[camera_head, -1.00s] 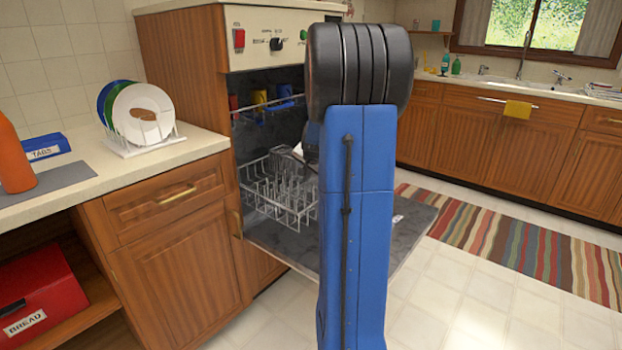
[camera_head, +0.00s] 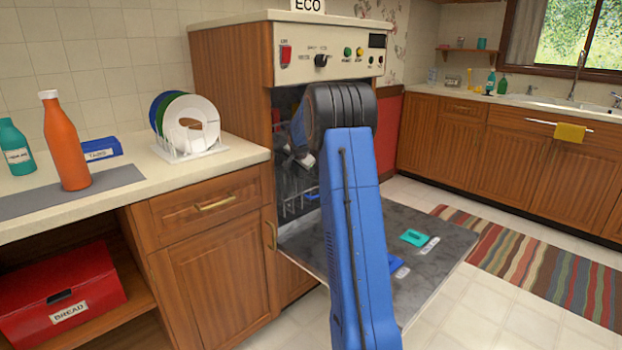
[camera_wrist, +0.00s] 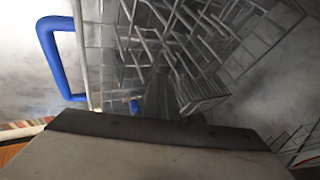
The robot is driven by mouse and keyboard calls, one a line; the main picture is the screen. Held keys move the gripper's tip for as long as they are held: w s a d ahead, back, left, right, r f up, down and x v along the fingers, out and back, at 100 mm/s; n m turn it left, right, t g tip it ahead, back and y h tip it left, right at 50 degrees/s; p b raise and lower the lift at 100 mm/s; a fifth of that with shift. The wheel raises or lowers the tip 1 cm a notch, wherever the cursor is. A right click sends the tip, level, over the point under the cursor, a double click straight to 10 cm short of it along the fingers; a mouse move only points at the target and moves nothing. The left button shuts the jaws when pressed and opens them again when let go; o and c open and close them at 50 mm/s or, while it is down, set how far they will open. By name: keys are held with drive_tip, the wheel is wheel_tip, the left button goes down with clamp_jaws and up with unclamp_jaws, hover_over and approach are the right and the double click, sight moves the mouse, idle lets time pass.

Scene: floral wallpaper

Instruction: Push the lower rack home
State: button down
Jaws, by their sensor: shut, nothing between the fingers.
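The lower rack (camera_head: 293,200), of pale wire, sits within the dishwasher opening in the head view, partly hidden by my arm. Its upright tines (camera_wrist: 205,55) fill much of the wrist view, with a blue handle (camera_wrist: 62,60) at the left. The dishwasher door (camera_head: 345,245) is folded down flat, with its front part bare of the rack. My gripper (camera_wrist: 168,98) is shut and empty, pointing in among the wires. I cannot tell whether it touches the rack. In the head view my arm hides its fingertips.
A counter (camera_head: 225,160) with a plate rack (camera_head: 185,150), an orange bottle (camera_head: 66,145) and a teal bottle (camera_head: 16,150) is at left. Teal (camera_head: 414,237) and blue pieces lie on the door. A striped rug (camera_head: 530,262) and open floor are at right.

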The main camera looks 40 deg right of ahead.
drive_tip(key=w, duration=0.6)
drive_tip(key=shift+a, duration=0.25)
